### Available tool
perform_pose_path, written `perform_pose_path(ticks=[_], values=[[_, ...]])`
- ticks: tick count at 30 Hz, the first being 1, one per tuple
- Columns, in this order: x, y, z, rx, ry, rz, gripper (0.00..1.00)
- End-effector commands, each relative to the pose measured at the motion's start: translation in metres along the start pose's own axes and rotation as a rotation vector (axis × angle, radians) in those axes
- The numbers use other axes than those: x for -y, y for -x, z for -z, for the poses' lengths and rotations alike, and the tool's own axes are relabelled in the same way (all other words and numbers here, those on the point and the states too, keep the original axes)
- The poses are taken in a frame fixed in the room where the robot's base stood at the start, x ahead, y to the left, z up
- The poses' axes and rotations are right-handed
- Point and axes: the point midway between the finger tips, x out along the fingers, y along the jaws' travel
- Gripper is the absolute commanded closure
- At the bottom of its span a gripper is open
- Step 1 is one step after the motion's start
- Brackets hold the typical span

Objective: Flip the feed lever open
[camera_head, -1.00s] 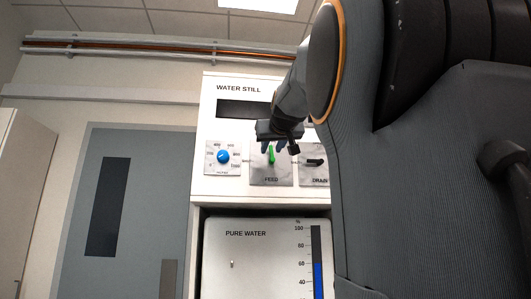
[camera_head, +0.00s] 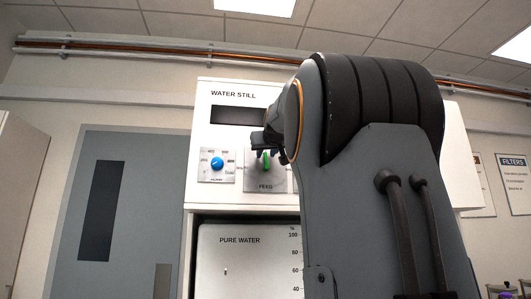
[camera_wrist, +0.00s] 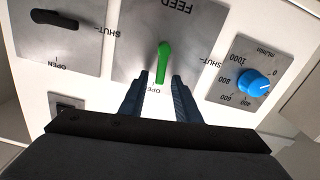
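The green feed lever (camera_wrist: 163,62) sits on a grey plate marked FEED (camera_wrist: 130,42). In the wrist view, which shows the panel upside down, the lever points toward the partly hidden OPEN label. SHUT stands to the right there. In the head view the lever (camera_head: 266,161) is upright above the word FEED. My gripper (camera_wrist: 160,80) is open, its two blue fingers apart on either side of the lever's tip. I cannot tell whether either finger touches it. In the head view my gripper (camera_head: 266,147) is partly hidden by my arm.
The blue dial (camera_wrist: 253,83) and the black drain lever (camera_wrist: 54,19) flank the feed plate. The white water still (camera_head: 199,130) stands above the pure water tank (camera_head: 240,268). A grey door (camera_head: 130,150) is at left. Wall signs (camera_head: 513,180) hang at right.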

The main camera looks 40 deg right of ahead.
Motion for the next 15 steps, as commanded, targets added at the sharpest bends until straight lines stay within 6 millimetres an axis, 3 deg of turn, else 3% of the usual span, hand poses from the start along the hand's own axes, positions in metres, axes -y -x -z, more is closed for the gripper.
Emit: perform_pose_path(ticks=[2, 8, 15], values=[[0.0001, 0.0, -0.0003, 0.0, 0.0, 0.0, 0.7], [0.0001, 0.0001, -0.0004, 0.001, 0.0, 0.0, 1.0], [-0.0037, -0.0001, -0.0011, 0.001, -0.07, -0.001, 1.0]])
